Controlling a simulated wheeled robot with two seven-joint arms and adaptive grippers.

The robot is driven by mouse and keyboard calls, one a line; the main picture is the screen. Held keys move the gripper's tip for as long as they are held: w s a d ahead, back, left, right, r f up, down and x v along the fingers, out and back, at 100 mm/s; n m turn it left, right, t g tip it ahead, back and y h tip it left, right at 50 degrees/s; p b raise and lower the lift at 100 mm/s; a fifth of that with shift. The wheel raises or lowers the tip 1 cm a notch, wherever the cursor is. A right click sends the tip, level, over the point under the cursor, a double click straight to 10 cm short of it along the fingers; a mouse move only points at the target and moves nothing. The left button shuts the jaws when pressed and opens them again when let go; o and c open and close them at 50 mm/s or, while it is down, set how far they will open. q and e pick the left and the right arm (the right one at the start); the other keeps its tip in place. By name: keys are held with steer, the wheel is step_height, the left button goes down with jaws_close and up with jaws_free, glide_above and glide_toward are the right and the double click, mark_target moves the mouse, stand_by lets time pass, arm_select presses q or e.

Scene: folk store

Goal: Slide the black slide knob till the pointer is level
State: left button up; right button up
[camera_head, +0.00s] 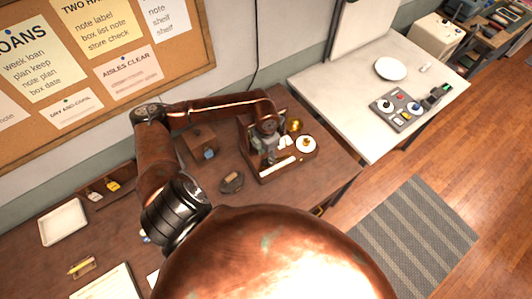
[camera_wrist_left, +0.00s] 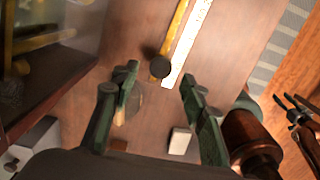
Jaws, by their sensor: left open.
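The black slide knob (camera_wrist_left: 160,67) shows in the left wrist view at the near end of a yellow bar, beside a white strip (camera_wrist_left: 188,42). My left gripper (camera_wrist_left: 158,80) is open. Its two dark green fingers appear on either side of the knob in the picture, with gaps and no clear contact. In the head view my left gripper (camera_head: 267,150) hangs over the weighing device (camera_head: 266,177), a dark wooden stand with a white pan (camera_head: 306,145) at its right. My gripper hides the knob there. I cannot make out the pointer or its tilt.
A small wooden box (camera_head: 200,137) and a dark oval object (camera_head: 232,182) stand left of the device. A white table (camera_head: 350,95) with a control panel (camera_head: 398,110) is beyond. Dark prongs (camera_wrist_left: 297,105) at the wrist view's right edge may be my right gripper.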

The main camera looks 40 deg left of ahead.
mark_target(266, 161)
arm_select(q)
steer(key=shift+s+f, duration=0.1)
steer(key=shift+f, duration=0.5)
steer(key=shift+w+f+b, duration=0.2)
steer(key=shift+f+b, duration=0.35)
steer(key=shift+f, duration=0.3)
steer(key=shift+f+b, duration=0.35)
steer(key=shift+f, duration=0.4)
steer(key=shift+s+r, duration=0.1)
steer(key=c, duration=0.8)
arm_select(e)
steer(key=shift+s+a+f, duration=0.1)
steer(key=shift+s+f, duration=0.2)
steer(key=shift+f, duration=0.4)
steer(key=shift+s+f, duration=0.25)
steer(key=shift+f, duration=0.4)
arm_select(q)
steer(key=shift+c, duration=0.2)
